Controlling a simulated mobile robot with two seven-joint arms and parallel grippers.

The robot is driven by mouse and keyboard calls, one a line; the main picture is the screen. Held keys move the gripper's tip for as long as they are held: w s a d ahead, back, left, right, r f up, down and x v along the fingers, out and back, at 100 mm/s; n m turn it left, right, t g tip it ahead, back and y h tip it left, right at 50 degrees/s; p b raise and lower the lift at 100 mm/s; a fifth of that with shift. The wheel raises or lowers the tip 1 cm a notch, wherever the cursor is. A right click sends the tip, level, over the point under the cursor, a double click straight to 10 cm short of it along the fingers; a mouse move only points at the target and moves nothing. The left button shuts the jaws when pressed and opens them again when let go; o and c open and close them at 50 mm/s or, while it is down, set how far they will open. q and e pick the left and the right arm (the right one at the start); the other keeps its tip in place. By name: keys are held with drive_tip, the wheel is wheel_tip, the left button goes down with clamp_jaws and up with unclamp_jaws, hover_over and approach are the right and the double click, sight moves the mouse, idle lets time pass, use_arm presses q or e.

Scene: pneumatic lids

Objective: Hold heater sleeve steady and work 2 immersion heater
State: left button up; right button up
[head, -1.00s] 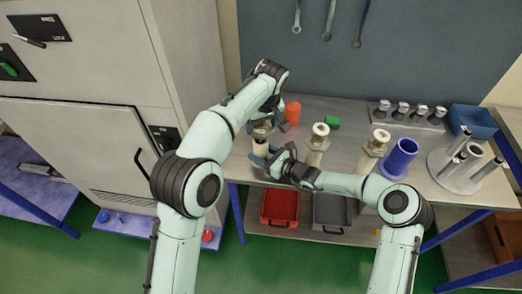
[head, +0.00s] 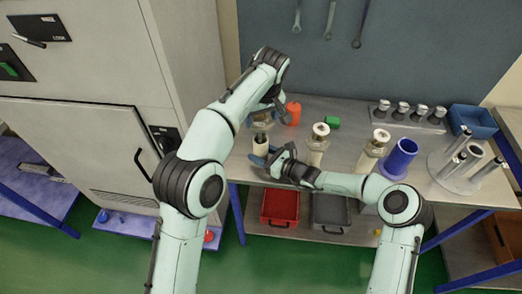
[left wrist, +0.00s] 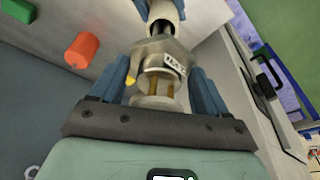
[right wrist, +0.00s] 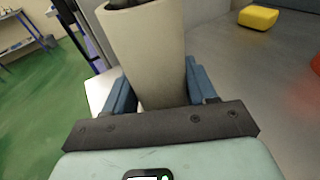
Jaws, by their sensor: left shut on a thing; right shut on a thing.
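My left gripper (left wrist: 160,78) is shut on an immersion heater (left wrist: 161,55), with a pale hexagonal head, white label and dark rod (left wrist: 160,28). My right gripper (right wrist: 160,85) is shut on a beige heater sleeve (right wrist: 148,45) and holds it upright. In the head view, the heater is above this sleeve (head: 260,149), with dark rod showing between them. The rod's lower end is hidden, apparently inside the sleeve mouth. Two similar sleeves with pale-headed tops, one in the middle (head: 315,156) and one to the right (head: 368,160), stand on the bench.
An orange cylinder (head: 293,113) and green block (head: 332,122) lie behind the sleeves. A blue cup (head: 400,160), a rack (head: 411,119), a blue bin (head: 472,120) and a round stand (head: 441,172) are at right. Red (head: 280,207) and grey (head: 331,210) bins sit below. A cabinet (head: 105,140) is at left.

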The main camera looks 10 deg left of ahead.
use_arm(q)
drive_tip(key=shift+r, duration=3.1)
use_arm(e)
drive_tip(key=shift+f, duration=0.3)
drive_tip(key=o, duration=1.1)
drive_tip(key=shift+r, duration=0.15)
drive_tip(key=v, duration=1.2)
drive_tip(key=shift+r, duration=0.1)
